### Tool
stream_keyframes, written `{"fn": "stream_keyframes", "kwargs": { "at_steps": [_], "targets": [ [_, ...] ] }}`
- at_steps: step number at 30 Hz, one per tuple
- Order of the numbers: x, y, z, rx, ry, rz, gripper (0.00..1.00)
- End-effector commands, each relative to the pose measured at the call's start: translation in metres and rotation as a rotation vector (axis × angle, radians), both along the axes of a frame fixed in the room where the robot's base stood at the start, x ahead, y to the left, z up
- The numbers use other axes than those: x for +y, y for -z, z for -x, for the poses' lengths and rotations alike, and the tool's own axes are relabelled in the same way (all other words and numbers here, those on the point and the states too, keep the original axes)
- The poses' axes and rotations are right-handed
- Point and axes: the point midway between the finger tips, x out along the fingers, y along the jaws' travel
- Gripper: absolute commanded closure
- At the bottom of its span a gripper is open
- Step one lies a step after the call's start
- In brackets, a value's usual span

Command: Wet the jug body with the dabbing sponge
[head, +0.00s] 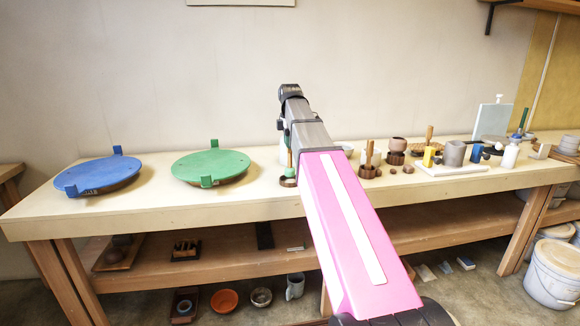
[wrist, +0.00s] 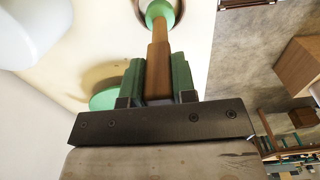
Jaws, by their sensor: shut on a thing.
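In the wrist view, my gripper (wrist: 159,82) is shut on the brown handle of a tool with a pale green rounded head (wrist: 158,11), which looks like the dabbing sponge. Its head is inside or just over a dark round ring; I cannot tell if it touches. In the head view, my gripper is mostly hidden behind my arm, above a small brown cup (head: 288,181) on the bench. A pale rounded body (wrist: 30,30) fills the wrist view's upper left corner; I cannot tell whether it is the jug body.
A blue wheel (head: 98,175) and a green wheel (head: 210,165) stand left on the bench (head: 140,212). Right of my arm are brown cups (head: 370,171), a grey cylinder (head: 454,153) and a white bottle (head: 510,156). The front bench strip is clear.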

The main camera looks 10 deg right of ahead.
Motion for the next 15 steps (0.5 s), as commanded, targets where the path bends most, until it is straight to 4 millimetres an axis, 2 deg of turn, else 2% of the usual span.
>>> {"fn": "stream_keyframes", "kwargs": {
  "at_steps": [15],
  "targets": [
    [0.0, -0.036, -0.001, -0.001, 0.0, 0.0, 1.0]
  ]
}}
